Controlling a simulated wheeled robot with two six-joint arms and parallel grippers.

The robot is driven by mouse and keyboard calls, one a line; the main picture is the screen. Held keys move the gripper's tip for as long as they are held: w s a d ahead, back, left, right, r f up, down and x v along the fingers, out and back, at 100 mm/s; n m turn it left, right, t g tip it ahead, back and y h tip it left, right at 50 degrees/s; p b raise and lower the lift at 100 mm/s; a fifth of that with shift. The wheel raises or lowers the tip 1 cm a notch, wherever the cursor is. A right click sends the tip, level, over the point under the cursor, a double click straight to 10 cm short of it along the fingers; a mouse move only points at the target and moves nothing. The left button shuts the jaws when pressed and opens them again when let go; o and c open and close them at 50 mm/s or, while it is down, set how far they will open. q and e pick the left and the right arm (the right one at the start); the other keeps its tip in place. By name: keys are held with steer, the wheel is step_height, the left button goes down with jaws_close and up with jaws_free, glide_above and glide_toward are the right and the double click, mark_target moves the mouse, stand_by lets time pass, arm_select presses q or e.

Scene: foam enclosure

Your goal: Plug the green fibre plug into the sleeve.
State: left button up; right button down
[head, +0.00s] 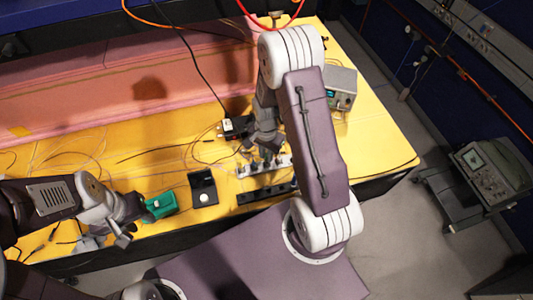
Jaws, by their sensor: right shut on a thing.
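My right gripper (268,158) points down over a pale strip with several dark upright parts (276,165) on the yellow table. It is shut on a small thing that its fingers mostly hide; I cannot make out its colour. The green fibre plug cannot be told apart at this size. The sleeve cannot be clearly told either; it may be among the parts on the pale strip. My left gripper (132,218) is low at the table's front left, its fingers apart, beside a green box (161,205). I see nothing between its fingers.
A black holder with a white round spot (203,187) stands between the grippers. A black slotted strip (262,194) lies near the front edge. A grey instrument (341,88) stands at the right. Thin loose cables (85,160) cross the table at left. The table's right end is clear.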

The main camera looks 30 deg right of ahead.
steer(key=shift+f+b, duration=0.7)
steer(key=shift+f, duration=0.25)
steer(key=c, duration=1.3)
jaws_free()
steer(key=shift+r, duration=0.1)
step_height(320, 180, up, 9)
steer(key=shift+f+b, duration=0.1)
steer(key=shift+b, duration=0.5)
